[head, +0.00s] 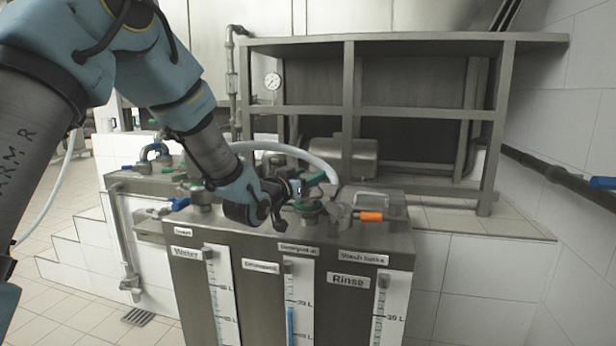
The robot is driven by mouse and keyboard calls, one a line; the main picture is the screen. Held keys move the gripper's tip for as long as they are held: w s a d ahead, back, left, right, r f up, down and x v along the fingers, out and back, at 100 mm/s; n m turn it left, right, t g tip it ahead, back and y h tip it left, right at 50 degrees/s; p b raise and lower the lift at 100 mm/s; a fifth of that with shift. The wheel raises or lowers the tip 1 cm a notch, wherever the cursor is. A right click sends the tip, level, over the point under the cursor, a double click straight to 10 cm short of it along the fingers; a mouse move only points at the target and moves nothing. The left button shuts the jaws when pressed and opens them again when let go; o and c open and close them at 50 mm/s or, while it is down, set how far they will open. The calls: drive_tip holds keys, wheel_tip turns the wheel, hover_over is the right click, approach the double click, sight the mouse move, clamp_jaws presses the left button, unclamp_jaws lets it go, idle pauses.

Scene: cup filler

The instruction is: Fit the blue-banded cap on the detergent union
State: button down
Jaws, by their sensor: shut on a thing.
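My gripper (284,194) is above the top of the steel tank unit, at its middle, and is shut on a small piece. A bit of blue (297,187) shows at the fingertips, which fits the blue-banded cap; most of the piece is hidden by the fingers. A green-and-metal fitting (309,207) stands just right of the fingertips, above the middle level gauge. It may be the detergent union, but I cannot tell for sure. I cannot tell whether the held piece touches it.
The tank unit (258,322) has several labelled gauges. An orange-handled valve (370,216) is to the right and a blue-handled one (180,204) to the left. A white hose (290,149) arches behind my gripper. A steel rack (400,112) stands behind. Tiled floor (75,318) is clear at left.

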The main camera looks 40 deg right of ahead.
drive_tip(key=shift+f+b, duration=1)
drive_tip(key=shift+b, duration=0.1)
drive_tip(key=shift+c, duration=0.3)
unclamp_jaws()
drive_tip(key=shift+f, duration=0.1)
drive_tip(key=shift+a, duration=0.1)
drive_tip(key=b+v, duration=0.2)
drive_tip(key=v, duration=0.8)
drive_tip(key=r+p, duration=0.2)
drive_tip(key=r, duration=0.1)
drive_tip(key=r+p, duration=0.1)
drive_tip(key=r, duration=0.1)
drive_tip(key=shift+s+a+r, duration=0.1)
drive_tip(key=shift+a, duration=0.2)
